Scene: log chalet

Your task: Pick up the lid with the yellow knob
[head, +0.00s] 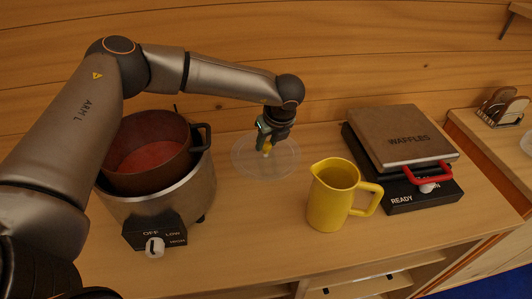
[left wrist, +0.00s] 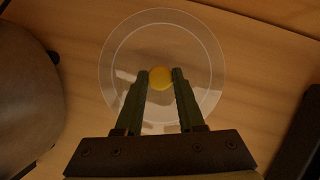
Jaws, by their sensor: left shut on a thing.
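The lid (head: 284,164) is a clear, round disc with a yellow knob at its middle. In the head view it is at the centre of the wooden counter, between the pot and the yellow pitcher. My left gripper (head: 267,151) points down at it and is shut on the yellow knob. In the left wrist view the two fingers (left wrist: 160,83) have the yellow knob (left wrist: 160,78) between their tips, with the clear lid (left wrist: 204,60) spread around it. I cannot tell whether the lid touches the counter. My right gripper is not in view.
A slow cooker (head: 190,200) with a brown pot (head: 180,140) stands left of the lid. A yellow pitcher (head: 330,199) stands to the front right. A waffle maker (head: 405,140) with a red handle is further right. A toast rack (head: 502,110) stands on the far-right counter.

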